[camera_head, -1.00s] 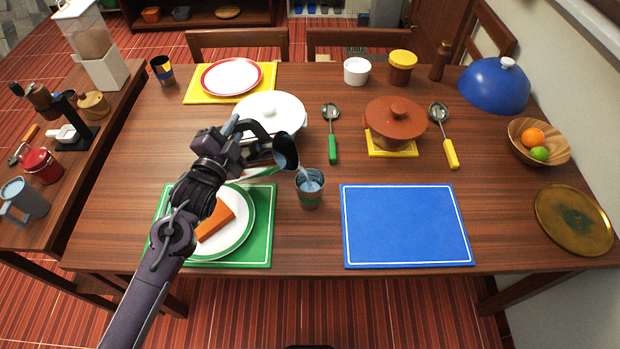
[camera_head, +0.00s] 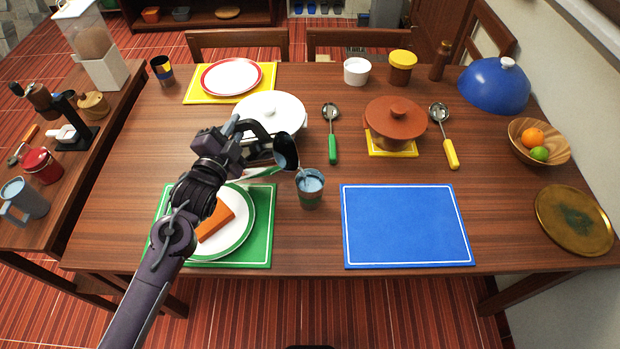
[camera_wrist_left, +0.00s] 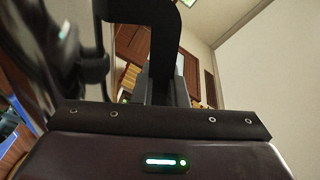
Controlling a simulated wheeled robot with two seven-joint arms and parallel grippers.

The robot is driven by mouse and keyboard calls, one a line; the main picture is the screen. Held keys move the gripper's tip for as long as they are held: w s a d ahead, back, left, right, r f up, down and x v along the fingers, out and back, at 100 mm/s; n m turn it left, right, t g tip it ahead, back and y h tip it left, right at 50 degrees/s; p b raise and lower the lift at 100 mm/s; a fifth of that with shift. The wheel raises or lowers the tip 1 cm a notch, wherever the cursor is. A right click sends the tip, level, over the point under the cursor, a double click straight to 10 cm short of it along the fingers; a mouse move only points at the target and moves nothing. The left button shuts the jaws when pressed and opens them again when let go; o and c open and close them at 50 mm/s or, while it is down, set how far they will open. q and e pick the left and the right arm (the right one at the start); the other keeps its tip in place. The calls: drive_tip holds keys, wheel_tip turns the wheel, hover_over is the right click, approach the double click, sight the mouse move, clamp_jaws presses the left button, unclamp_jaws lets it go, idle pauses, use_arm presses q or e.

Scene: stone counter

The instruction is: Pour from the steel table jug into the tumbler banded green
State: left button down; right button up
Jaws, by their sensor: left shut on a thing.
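The steel table jug (camera_head: 285,152) is tipped on its side in the head view, its dark mouth facing right. My left gripper (camera_head: 238,135) is shut on the jug and holds it above the table. The tumbler banded green (camera_head: 309,189) stands upright on the bare wood, just below and right of the jug's mouth. Pale blue liquid shows high inside the tumbler, and a thin trace of liquid shows between the jug's lip and the tumbler. The left wrist view shows dark gripper parts close up; the tumbler is not visible there. My right gripper is not in view.
A green mat (camera_head: 262,252) with a plate and orange napkin lies under my left arm. A blue mat (camera_head: 405,225) is right of the tumbler. A white lidded pot (camera_head: 272,107) stands behind the jug. A green-handled ladle (camera_head: 332,140) lies behind the tumbler.

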use_arm(q)
drive_tip(key=shift+r, duration=0.25)
drive_tip(key=a+n+p, duration=0.1)
drive_tip(key=n, duration=0.1)
drive_tip(key=w+a+n+p, duration=0.1)
drive_tip(key=n, duration=0.1)
drive_tip(key=shift+a+f+p, duration=0.2)
drive_tip(key=shift+a+p, duration=0.1)
drive_tip(key=shift+a, duration=0.1)
drive_tip(key=shift+a+f+n, duration=0.5)
drive_tip(key=shift+a+n, duration=0.05)
drive_tip(key=shift+n, duration=0.15)
drive_tip(key=shift+w+a+f+n, duration=0.25)
drive_tip(key=shift+a+f+n, duration=0.15)
drive_tip(key=shift+a+n, duration=0.2)
drive_tip(key=f+n, duration=0.1)
drive_tip(key=a+f+n, duration=0.1)
drive_tip(key=a+f+n+b, duration=0.1)
drive_tip(key=shift+w+a+f+n, duration=0.1)
drive_tip(key=shift+w+f+n, duration=0.05)
drive_tip(key=shift+w+n, duration=0.2)
drive_tip(key=shift+n, duration=0.95)
drive_tip(key=r+p, duration=0.4)
drive_tip(key=p, duration=0.1)
drive_tip(key=shift+a+r, duration=0.2)
drive_tip(key=shift+a, duration=0.1)
drive_tip(key=shift+w, duration=0.1)
